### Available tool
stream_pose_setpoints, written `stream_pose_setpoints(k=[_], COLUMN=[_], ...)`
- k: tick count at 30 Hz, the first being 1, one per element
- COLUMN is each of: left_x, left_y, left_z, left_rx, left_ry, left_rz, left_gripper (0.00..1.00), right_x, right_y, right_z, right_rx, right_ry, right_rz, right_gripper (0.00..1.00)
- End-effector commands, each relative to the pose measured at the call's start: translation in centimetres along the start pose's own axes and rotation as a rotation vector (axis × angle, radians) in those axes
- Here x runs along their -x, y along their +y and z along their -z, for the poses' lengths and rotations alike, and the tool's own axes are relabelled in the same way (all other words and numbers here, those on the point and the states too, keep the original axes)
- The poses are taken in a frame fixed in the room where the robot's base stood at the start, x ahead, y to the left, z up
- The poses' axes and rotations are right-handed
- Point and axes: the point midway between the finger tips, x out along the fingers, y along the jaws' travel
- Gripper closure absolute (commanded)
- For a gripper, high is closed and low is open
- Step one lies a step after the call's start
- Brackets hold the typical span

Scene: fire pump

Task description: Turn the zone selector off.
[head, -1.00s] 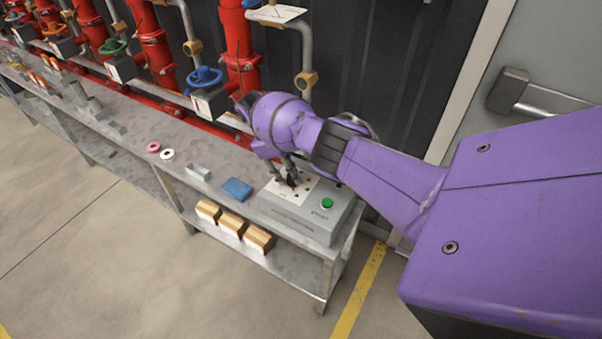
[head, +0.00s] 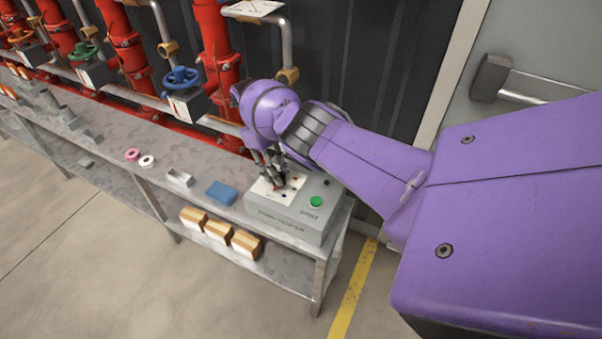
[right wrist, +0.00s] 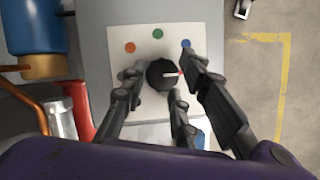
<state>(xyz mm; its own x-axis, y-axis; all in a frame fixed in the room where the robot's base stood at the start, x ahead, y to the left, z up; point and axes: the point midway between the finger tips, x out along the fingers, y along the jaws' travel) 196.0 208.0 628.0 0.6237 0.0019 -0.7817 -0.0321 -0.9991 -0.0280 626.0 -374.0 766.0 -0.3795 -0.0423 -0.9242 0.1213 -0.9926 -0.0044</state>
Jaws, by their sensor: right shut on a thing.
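The zone selector is a round black knob (right wrist: 161,75) with a white, red-tipped pointer. It sits on a white panel (right wrist: 118,38) with an orange, a green and a blue dot. In the right wrist view the pointer points right, a little below the blue dot. My right gripper (head: 277,181) is shut on the knob, with dark fingers on both sides of it, also seen in the right wrist view (right wrist: 160,76). In the head view the fingers mostly hide the knob. My left gripper is not in view.
The panel is on a grey control box (head: 292,217) with a green button (head: 316,201), at the right end of a metal bench. A blue block (head: 220,193) lies left of the box. Red pipes (head: 218,55) and a blue valve wheel (head: 182,80) stand behind.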

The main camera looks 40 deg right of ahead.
Motion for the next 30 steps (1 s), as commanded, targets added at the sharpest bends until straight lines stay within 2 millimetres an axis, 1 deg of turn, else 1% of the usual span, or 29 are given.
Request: stream_pose_setpoints(k=[1, 12, 13, 15, 27, 30], left_x=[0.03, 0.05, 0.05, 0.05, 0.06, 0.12], left_y=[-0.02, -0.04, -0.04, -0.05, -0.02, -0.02], left_z=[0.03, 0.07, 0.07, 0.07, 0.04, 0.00], left_rx=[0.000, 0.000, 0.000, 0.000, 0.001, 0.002], left_ry=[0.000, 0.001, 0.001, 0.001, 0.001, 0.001], left_rz=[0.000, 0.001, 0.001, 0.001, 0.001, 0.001], left_gripper=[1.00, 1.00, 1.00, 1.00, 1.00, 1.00], right_x=[0.61, 0.60, 0.60, 0.58, 0.23, 0.51], right_y=[0.76, 0.78, 0.78, 0.75, 0.38, 0.35], right_z=[-0.05, -0.09, -0.10, -0.10, -0.10, -0.06], right_rx=[-0.011, -0.014, -0.014, -0.013, -0.009, -0.008], right_ry=[0.006, 0.005, 0.005, 0.004, 0.000, 0.001], right_rz=[-0.013, -0.012, -0.013, -0.012, -0.005, -0.005], right_gripper=[0.99, 0.99, 0.69, 0.60, 0.60, 0.60])
